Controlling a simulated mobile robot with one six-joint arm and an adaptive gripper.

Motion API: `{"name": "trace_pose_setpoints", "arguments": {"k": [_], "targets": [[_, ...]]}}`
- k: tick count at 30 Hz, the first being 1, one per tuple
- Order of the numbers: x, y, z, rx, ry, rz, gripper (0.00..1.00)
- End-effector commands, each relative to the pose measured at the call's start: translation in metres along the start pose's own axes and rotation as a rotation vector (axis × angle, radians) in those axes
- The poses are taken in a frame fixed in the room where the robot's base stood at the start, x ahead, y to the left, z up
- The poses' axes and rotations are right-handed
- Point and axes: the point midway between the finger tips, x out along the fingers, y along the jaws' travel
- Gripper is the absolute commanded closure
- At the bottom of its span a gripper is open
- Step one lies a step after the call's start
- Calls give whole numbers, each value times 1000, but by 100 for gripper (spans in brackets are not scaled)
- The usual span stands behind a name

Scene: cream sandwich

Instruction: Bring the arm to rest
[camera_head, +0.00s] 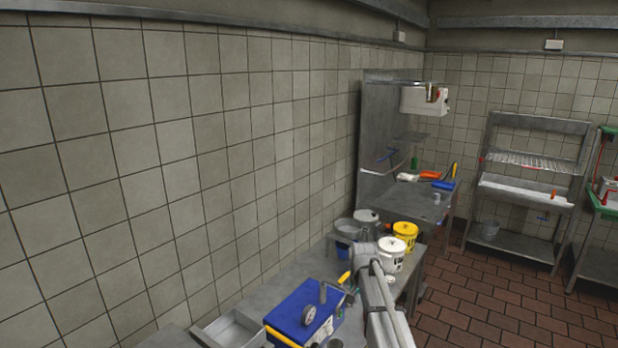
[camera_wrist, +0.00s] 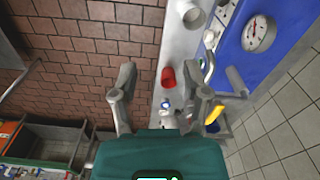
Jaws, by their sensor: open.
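My arm (camera_head: 380,300) rises over the steel table at the lower middle of the head view. In the wrist view my gripper (camera_wrist: 160,72) is open, with its two grey fingers spread apart. Nothing is held between them. A small red cup-like thing (camera_wrist: 168,78) shows beyond the gap, near the right finger. I cannot make out the fingers clearly in the head view.
A blue board or box (camera_head: 298,312) with a round dial (camera_head: 309,314) lies close to my arm. A white bucket (camera_head: 391,254), a yellow bucket (camera_head: 405,234) and a steel tray (camera_head: 236,331) stand nearby. The brick floor (camera_head: 510,315) at right is clear.

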Motion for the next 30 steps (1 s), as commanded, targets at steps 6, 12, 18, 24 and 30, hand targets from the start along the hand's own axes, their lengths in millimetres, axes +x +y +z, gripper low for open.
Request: {"name": "trace_pose_setpoints", "arguments": {"k": [6, 12, 18, 24, 30], "targets": [[39, 46, 83, -137, 0, 0, 40], [70, 86, 158, -287, 0, 1, 40], [89, 114, 209, -399, 0, 1, 40], [94, 122, 225, -441, 0, 1, 40], [93, 122, 225, -445, 0, 1, 40]]}}
